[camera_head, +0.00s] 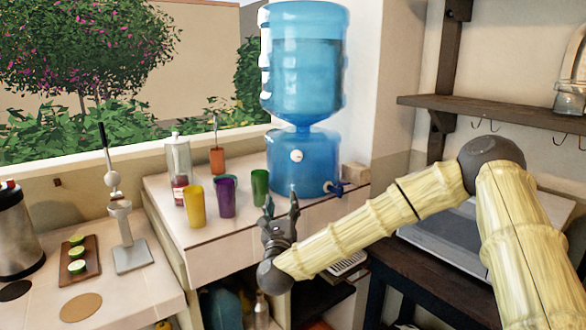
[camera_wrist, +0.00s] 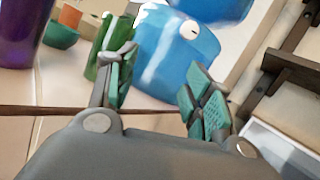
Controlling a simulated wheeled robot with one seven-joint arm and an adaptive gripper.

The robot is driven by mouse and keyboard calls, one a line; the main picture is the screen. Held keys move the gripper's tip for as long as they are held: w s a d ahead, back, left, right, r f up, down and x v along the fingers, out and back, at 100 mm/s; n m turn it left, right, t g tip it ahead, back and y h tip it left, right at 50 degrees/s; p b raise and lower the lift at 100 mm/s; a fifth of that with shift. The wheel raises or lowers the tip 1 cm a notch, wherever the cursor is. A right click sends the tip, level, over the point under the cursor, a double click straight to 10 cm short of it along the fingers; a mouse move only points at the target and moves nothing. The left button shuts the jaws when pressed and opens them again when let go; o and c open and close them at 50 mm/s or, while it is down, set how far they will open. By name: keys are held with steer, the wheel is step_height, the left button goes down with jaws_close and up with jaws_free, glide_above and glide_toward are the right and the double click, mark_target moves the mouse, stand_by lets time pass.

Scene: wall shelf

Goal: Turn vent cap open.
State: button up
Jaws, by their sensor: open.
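A white round cap (camera_head: 296,155) with a small dark mark is on the front of the blue water dispenser base (camera_head: 318,170). I take it for the vent cap. The cap also shows in the wrist view (camera_wrist: 190,29), beyond my fingers and apart from them. My gripper (camera_head: 281,200) is open and empty, in front of and below the cap near the counter's front edge. In the wrist view my two fingers (camera_wrist: 158,70) are spread, with the dispenser base behind the gap.
A green cup (camera_head: 260,187) stands close left of the dispenser, with purple (camera_head: 224,197) and yellow (camera_head: 195,205) cups further left. A large blue bottle (camera_head: 304,60) tops the dispenser. A dark wooden shelf (camera_head: 490,108) with hooks is at right.

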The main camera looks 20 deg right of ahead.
mark_target(296, 156)
steer(key=w+d+r+m+h+p, duration=0.1)
steer(key=w+d+r, duration=0.1)
steer(key=w+r, duration=0.1)
steer(key=w+d+r+m+h+p, duration=0.1)
steer(key=w+d+r, duration=0.1)
steer(key=w+r, duration=0.1)
steer(key=w+d+r+m+h+p, duration=0.1)
steer(key=w+d+r+m, duration=0.1)
steer(key=r, duration=0.1)
steer(key=shift+w+d, duration=0.25)
steer(key=shift+w, duration=0.15)
steer(key=shift+w+d+r, duration=0.2)
steer(key=shift+w+d, duration=0.1)
steer(key=shift+w, duration=0.35)
steer(key=c, duration=1)
